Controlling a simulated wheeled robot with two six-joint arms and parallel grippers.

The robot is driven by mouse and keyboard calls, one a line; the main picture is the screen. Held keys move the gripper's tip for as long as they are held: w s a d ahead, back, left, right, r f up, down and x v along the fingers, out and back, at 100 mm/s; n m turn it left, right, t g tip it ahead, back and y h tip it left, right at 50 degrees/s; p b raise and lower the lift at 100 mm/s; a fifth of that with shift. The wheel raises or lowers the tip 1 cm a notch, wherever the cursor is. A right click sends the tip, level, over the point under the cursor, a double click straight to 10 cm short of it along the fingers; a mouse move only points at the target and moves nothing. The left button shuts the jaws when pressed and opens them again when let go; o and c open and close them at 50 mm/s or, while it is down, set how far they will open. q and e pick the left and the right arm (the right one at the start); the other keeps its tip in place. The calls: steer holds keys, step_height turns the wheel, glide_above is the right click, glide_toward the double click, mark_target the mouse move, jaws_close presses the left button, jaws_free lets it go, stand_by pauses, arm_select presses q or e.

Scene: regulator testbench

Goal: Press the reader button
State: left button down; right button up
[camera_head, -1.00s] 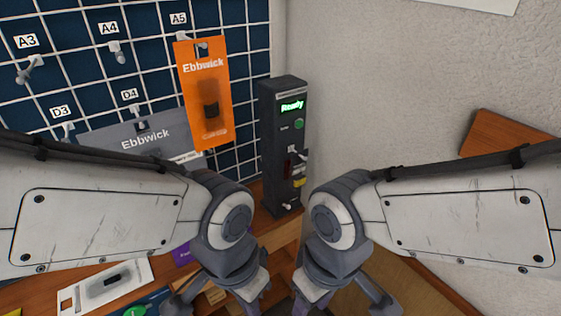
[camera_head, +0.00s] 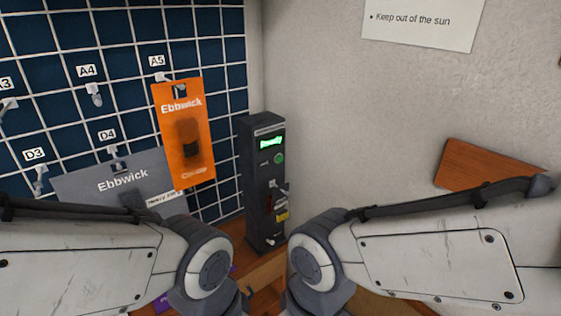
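The reader is a dark upright box (camera_head: 255,190) standing in the corner at the right end of the pegboard. Its screen (camera_head: 271,142) glows green and appears to read "Ready". A round green button (camera_head: 279,158) sits just below the screen, uncovered. Lower on the front are a small lever-like part, a reddish part and a yellow label. My two arms come in from the left and right, below the reader and apart from it. Both grippers are below the bottom edge of the view, so their fingers are hidden.
An orange Ebbwick package (camera_head: 197,150) hangs on hook A5, left of the reader. A grey Ebbwick package (camera_head: 95,185) hangs lower left. A brown wooden panel (camera_head: 480,165) and a paper notice (camera_head: 425,22) are on the wall at right. The space before the reader's button is clear.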

jaws_close()
stand_by(1.7)
